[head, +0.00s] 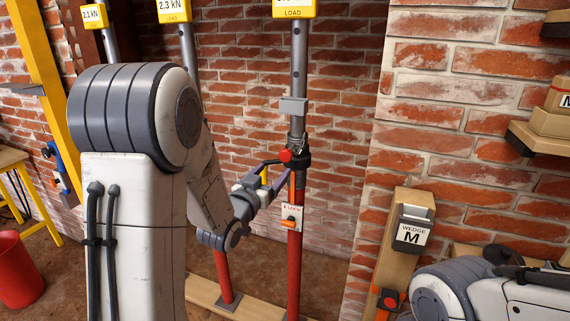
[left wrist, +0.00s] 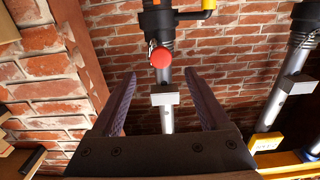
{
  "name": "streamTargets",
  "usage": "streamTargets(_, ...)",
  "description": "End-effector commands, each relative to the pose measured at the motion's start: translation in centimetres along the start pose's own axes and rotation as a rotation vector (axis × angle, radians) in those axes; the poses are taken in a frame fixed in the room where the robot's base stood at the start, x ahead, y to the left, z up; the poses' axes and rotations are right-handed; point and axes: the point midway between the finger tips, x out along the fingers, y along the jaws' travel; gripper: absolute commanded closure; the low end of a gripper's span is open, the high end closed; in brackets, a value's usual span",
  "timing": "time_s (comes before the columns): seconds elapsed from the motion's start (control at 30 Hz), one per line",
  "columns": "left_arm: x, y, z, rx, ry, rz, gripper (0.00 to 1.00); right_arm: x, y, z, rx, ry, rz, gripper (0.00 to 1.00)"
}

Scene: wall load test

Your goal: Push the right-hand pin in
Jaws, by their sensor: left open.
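The right-hand pin shows as a red round knob (head: 286,156) on the black collar (head: 303,160) of the right-hand prop, a grey tube over a red one. The knob also shows in the left wrist view (left wrist: 160,59), with a small metal ring beside it. My left gripper (head: 277,173) is open and empty in front of the collar. In the left wrist view its two dark fingers (left wrist: 161,74) point toward the prop, with the knob between and just beyond their tips. I cannot tell whether they touch anything. My right gripper is out of view; only part of that arm shows.
A handle with a yellow end (head: 264,175) sticks out left from the collar. A lock plate (head: 291,217) sits below it. Other props stand left, partly behind my arm. A wooden post with a wedge box (head: 412,230) stands right. A brick wall is behind.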

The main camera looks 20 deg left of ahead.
Motion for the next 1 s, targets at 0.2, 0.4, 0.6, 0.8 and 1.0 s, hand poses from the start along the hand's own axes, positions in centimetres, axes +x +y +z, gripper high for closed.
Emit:
streamTargets(0.2,1.7,-0.2,-0.2,-0.001,0.001,-0.003,0.21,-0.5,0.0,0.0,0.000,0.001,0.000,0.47)
streamTargets(0.4,5.6,-0.3,-0.3,-0.001,0.001,-0.004,0.21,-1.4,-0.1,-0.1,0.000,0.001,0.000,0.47)
streamTargets(0.6,8.6,-0.3,-0.2,-0.001,0.001,-0.003,0.21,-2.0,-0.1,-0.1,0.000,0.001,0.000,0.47)
streamTargets(0.8,9.8,-0.3,-0.1,-0.001,0.001,-0.004,0.21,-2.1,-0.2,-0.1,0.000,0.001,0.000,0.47)
streamTargets(1.0,9.9,-0.2,-0.1,-0.001,0.001,-0.004,0.21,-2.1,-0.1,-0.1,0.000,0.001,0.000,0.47)
